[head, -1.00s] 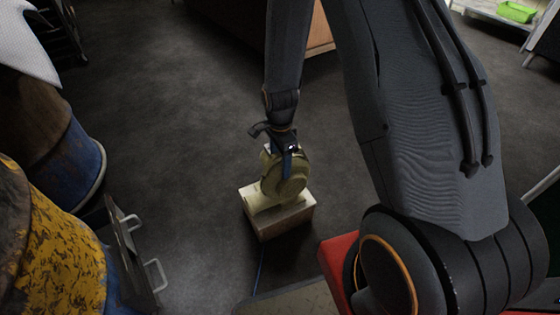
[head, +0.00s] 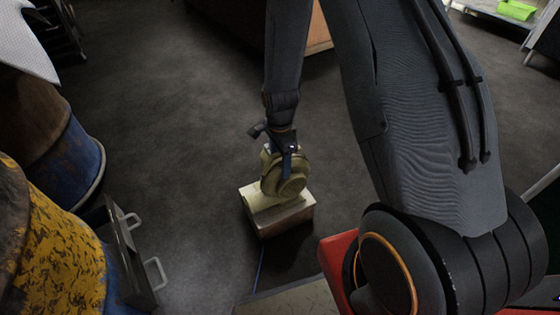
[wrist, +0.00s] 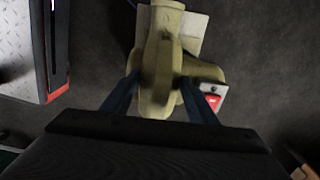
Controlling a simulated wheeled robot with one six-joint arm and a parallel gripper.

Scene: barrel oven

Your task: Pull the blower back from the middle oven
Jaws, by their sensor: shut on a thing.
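The blower (head: 287,181) is a yellow-olive rounded housing on a pale box-like block (head: 284,214) on the floor. My gripper (head: 287,165) comes down on it from above. In the wrist view the blower (wrist: 160,60) sits between the two blue fingers of my gripper (wrist: 160,98), shut on its upper part. The barrel oven nearest in view (head: 55,255), yellow and rusty with a blue end, stands at the left, apart from the blower. Another rusty and blue barrel (head: 70,160) stands behind it. I cannot tell which one is the middle oven.
A dark metal panel with two handles (head: 130,255) stands at the near barrel's front. A red-edged plate (wrist: 22,50) shows in the wrist view. A wooden cabinet (head: 318,35) is at the back. Dark floor between barrels and blower is clear.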

